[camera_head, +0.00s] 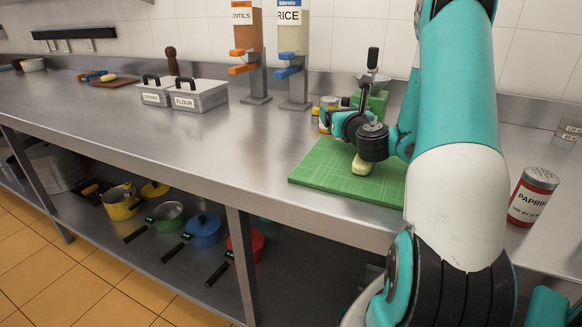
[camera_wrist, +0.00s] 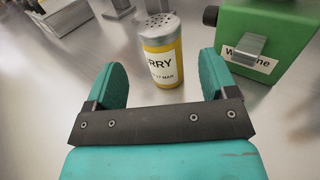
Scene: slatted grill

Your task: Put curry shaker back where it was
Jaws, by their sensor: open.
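The curry shaker (camera_wrist: 162,58) stands upright on the steel counter in the wrist view. It is yellow with a grey perforated top and a white label reading "RRY". My gripper (camera_wrist: 160,78) is open, with one teal finger on each side of the view and the shaker ahead, in line with the gap between them. A clear gap shows on both sides of the shaker. In the head view the shaker (camera_head: 328,104) is small and partly hidden behind my gripper (camera_head: 342,124), which is low over the counter's back part.
A green box (camera_wrist: 262,38) with a partly hidden label stands right of the shaker. A green cutting board (camera_head: 325,168) with a pale piece of food lies below my gripper. A paprika shaker (camera_head: 531,196) stands at right. Dispensers (camera_head: 293,55) stand behind. The counter's middle is clear.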

